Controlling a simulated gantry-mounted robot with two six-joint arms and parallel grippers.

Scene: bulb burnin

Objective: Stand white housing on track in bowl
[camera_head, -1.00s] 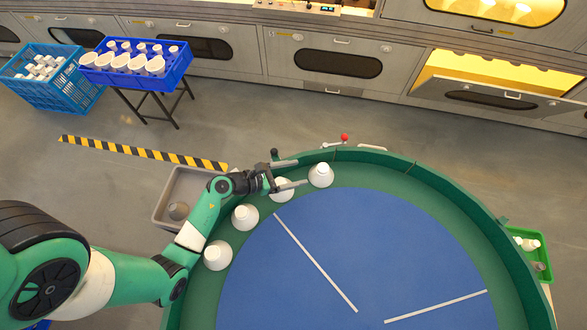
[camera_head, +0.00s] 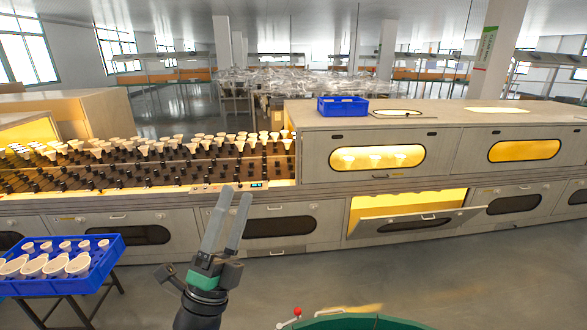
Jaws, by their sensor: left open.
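My left gripper (camera_head: 235,193) points upward in the lower middle of the head view, with its two long grey fingers apart and nothing between them. Only the green rim of the bowl (camera_head: 362,322) shows, at the bottom edge right of my arm. Its track and any housings on it are out of view. Several white housings (camera_head: 33,266) sit in a blue crate (camera_head: 100,276) at the lower left, apart from the gripper. My right gripper is not in view.
The blue crate rests on a dark stand (camera_head: 88,312). A long grey cabinet row (camera_head: 280,225) runs behind, with one hatch door (camera_head: 415,222) hanging open. Many white cone-shaped bulbs (camera_head: 240,143) stand on the rack at left. A red-knobbed lever (camera_head: 297,312) is by the bowl rim.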

